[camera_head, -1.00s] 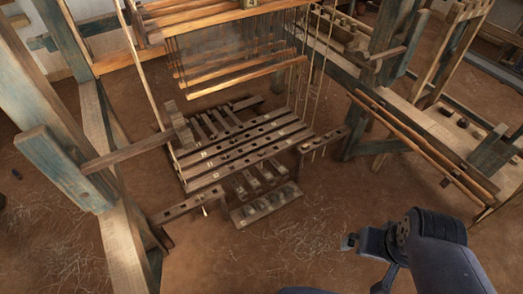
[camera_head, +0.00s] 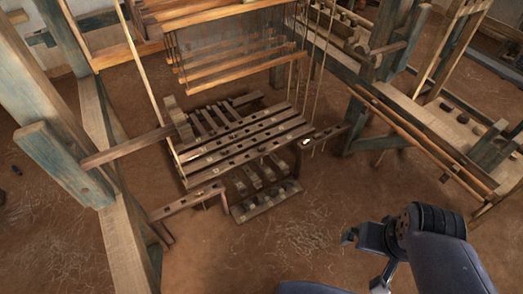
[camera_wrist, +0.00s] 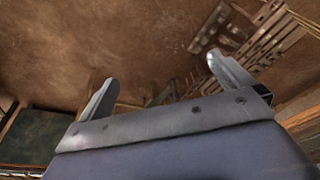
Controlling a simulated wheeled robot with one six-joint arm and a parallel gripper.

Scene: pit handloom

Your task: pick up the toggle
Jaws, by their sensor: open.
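I cannot pick out the toggle with certainty in either view. A small bright piece (camera_head: 306,142) shows on the short slotted rail at the right of the treadle boards, but it is too small to name. My gripper (camera_head: 350,237) is at the lower right of the head view, above bare floor and apart from the loom. Nothing is held.
The slotted treadle boards (camera_head: 245,145) lie low in the middle, with a short slotted block (camera_head: 267,202) in front. Blue-grey loom posts (camera_head: 62,165) stand at left. Long wooden bars (camera_head: 425,140) slope down at right. The earth floor (camera_head: 310,245) in front is clear apart from loose fibres.

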